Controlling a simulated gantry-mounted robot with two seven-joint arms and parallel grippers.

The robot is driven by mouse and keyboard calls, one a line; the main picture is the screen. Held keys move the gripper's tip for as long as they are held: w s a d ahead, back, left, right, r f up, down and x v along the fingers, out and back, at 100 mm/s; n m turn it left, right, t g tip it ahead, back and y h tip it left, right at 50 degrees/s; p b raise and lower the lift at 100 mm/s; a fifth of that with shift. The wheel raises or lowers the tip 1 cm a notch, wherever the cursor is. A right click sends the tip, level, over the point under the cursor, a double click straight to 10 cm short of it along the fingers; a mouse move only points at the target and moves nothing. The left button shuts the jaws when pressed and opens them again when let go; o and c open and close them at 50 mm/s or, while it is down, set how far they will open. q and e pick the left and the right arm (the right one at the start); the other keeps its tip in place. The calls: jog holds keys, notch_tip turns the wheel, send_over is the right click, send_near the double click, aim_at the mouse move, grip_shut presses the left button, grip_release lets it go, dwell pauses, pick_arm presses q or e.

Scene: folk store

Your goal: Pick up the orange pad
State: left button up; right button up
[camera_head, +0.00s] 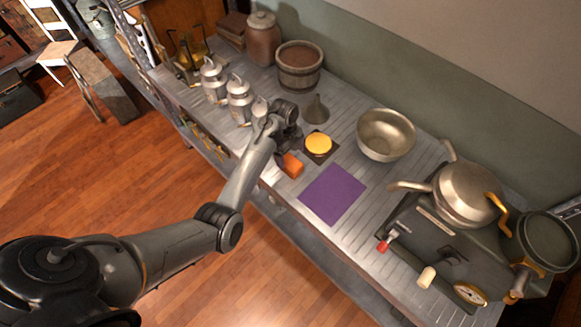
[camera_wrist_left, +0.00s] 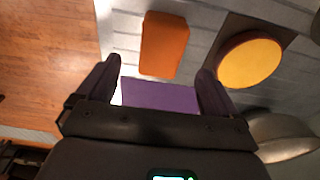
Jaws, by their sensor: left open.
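The orange pad (camera_head: 291,165) is a small orange block lying flat near the front edge of the workbench. It also shows in the left wrist view (camera_wrist_left: 164,45), just beyond the fingertips. My left gripper (camera_head: 288,147) is above and close beside the orange pad. In the left wrist view the jaws (camera_wrist_left: 159,72) are spread wide with nothing between them. The height of the fingertips above the pad is hard to tell. My right gripper is not in view.
A yellow disc (camera_head: 318,143) on a dark square lies close to the orange pad. A flat purple sheet (camera_head: 332,194) lies to the right. A metal bowl (camera_head: 386,134), a grey funnel (camera_head: 316,109) and metal canisters (camera_head: 214,79) stand around.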

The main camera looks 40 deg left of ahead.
aim_at(291, 162)
pick_arm(q)
jog(key=shift+d+f, duration=0.15)
jog(key=shift+f, duration=1.1)
notch_tip(291, 162, down, 4)
jog(key=shift+b, duration=0.9)
jog(key=shift+d+f, duration=0.1)
jog(key=shift+f, duration=0.15)
jog(key=shift+f, duration=0.25)
jog(key=c, duration=1)
